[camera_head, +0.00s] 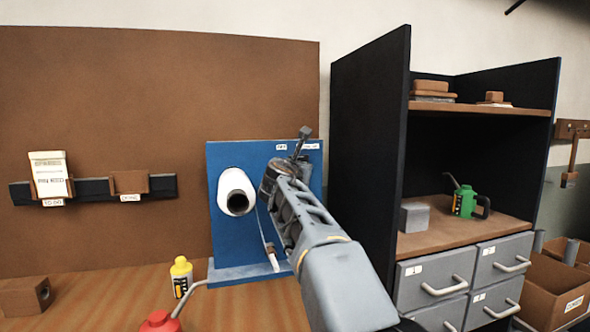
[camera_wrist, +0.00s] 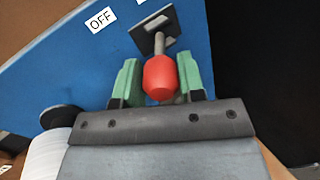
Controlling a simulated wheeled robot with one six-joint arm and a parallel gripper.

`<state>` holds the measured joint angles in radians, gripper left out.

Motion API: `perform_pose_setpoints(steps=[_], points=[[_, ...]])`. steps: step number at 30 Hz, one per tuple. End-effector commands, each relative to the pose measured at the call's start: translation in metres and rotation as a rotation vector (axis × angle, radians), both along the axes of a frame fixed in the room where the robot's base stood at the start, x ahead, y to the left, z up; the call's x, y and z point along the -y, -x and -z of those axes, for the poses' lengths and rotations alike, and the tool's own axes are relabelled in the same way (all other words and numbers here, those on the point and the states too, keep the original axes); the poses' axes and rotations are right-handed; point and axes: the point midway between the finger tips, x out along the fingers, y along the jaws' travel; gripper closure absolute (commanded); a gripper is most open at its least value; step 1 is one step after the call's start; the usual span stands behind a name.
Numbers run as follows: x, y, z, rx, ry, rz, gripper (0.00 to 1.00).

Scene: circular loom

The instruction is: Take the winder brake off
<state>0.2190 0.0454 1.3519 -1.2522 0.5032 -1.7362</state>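The winder brake appears to be the lever with a red knob (camera_wrist: 160,78) on a grey stem from a dark square plate (camera_wrist: 154,30), by the blue panel (camera_wrist: 85,65). A white OFF label (camera_wrist: 101,20) is left of the plate. The knob is hidden in the head view.
A white roll (camera_head: 236,190) sticks out of the panel, left of my arm. A yellow bottle (camera_head: 181,277) and a red oil can (camera_head: 161,322) stand on the bench before it. A dark shelf unit (camera_head: 370,150) rises close to the right.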

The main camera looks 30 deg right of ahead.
Motion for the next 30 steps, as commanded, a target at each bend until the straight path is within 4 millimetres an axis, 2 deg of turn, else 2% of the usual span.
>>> perform_pose_setpoints(steps=[1, 7, 16, 30], points=[[0.0, 0.0, -0.001, 0.001, 0.001, -0.001, 0.59], [0.0, 0.0, 0.0, -0.001, -0.001, 0.0, 0.41], [-0.004, 0.004, 0.001, -0.001, -0.002, 0.0, 0.41], [-0.044, 0.052, 0.001, 0.0, -0.001, -0.002, 0.41]])
